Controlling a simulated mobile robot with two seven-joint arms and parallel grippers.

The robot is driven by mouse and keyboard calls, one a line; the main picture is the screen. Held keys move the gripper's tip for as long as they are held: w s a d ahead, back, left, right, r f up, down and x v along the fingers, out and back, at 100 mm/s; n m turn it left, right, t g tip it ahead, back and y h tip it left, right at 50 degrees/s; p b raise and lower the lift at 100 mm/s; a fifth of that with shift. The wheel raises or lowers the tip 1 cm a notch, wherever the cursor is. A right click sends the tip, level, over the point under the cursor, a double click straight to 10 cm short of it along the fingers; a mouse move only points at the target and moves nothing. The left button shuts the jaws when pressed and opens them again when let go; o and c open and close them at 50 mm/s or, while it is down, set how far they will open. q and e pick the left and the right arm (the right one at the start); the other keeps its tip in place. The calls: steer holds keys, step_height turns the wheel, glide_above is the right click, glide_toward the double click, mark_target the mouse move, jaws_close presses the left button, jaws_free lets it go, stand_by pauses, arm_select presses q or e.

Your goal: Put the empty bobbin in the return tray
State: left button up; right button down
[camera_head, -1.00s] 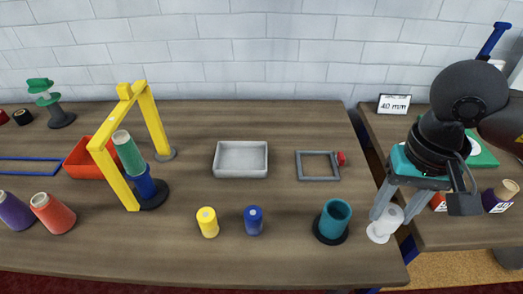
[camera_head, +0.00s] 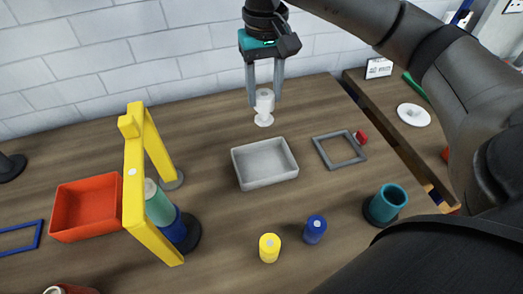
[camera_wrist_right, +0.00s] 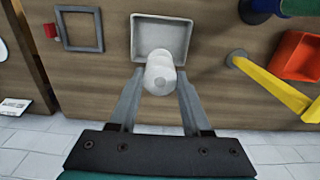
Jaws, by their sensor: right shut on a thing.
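My right gripper (camera_head: 264,92) is shut on a white bobbin (camera_head: 264,101) with a wider flange at its lower end, held upright. In the head view it is above the back of the table, behind the light grey tray (camera_head: 265,182). In the right wrist view the bobbin (camera_wrist_right: 160,75) sits between the fingers and overlaps the near wall of the grey tray (camera_wrist_right: 143,25), which looks empty. An open red tray (camera_head: 85,208) stands at the left. I cannot tell from any marking which tray is the return tray. My left gripper is out of view.
A yellow arch (camera_head: 135,190) stands left of the grey tray, with a green and blue spool stack (camera_head: 172,226) beside it. A grey square frame (camera_head: 340,149) is at the right. Yellow (camera_head: 269,248), blue (camera_head: 315,229) and teal (camera_head: 387,204) spools stand in front.

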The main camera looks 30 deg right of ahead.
mark_target(264, 108)
steer(key=shift+f+b, duration=0.5)
steer(key=shift+f, duration=7.65)
steer(key=shift+f, duration=0.1)
steer(key=c, duration=0.8)
jaws_free()
steer(key=shift+f, duration=0.1)
steer(key=o, duration=0.4)
steer(key=shift+o, duration=0.2)
steer(key=shift+r, duration=0.2)
step_height(264, 108, up, 12)
steer(key=shift+r+p, duration=0.1)
steer(key=shift+p, duration=0.25)
